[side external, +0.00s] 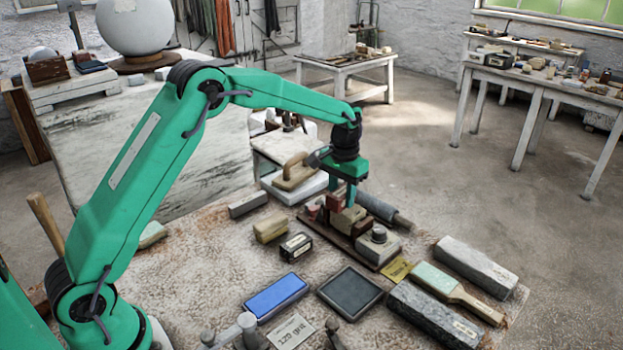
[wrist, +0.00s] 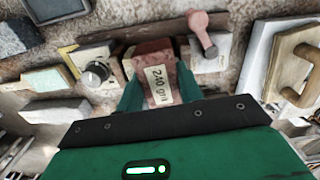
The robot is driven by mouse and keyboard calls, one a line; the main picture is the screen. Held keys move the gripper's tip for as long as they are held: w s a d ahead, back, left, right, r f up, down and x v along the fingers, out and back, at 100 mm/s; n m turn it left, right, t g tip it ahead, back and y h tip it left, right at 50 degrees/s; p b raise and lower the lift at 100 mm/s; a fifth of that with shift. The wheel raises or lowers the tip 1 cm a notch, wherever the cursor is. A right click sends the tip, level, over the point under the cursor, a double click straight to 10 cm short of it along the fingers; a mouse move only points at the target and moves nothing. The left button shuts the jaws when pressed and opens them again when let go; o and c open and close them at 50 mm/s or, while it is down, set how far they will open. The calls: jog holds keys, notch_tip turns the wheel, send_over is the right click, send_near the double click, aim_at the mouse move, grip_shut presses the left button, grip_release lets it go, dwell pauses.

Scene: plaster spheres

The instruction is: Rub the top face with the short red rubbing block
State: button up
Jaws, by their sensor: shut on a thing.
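A short red block (wrist: 147,63) with a pale label reading "240 grit" is between the two green fingers of my gripper (wrist: 157,84) in the wrist view. My gripper is shut on it. In the side view my gripper (side external: 349,192) points down over a dark wooden rail (side external: 366,262), and the red block (side external: 335,202) shows at its fingers. A beige block (side external: 347,220) lies just below, in front of the gripper. Whether the red block touches anything below is hidden. I cannot tell which top face is meant.
A grey block with a round knob (side external: 378,243) is close to the right on the rail. A pink-handled tool (wrist: 201,38) lies beside the held block in the wrist view. A wooden float (side external: 293,172) stands behind left. A blue-topped block (side external: 275,297) and dark plate (side external: 350,292) lie in front.

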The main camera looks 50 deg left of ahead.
jog(key=shift+f, duration=0.45)
jog(key=shift+w, duration=0.15)
jog(key=shift+w, duration=0.4)
jog(key=shift+w, duration=0.1)
jog(key=shift+w+a+f, duration=0.1)
jog(key=shift+w, duration=0.35)
jog(key=shift+s, duration=0.2)
jog(key=shift+s, duration=1.05)
jog(key=shift+s, duration=0.15)
jog(key=shift+s+d, duration=0.2)
jog(key=shift+s, duration=0.7)
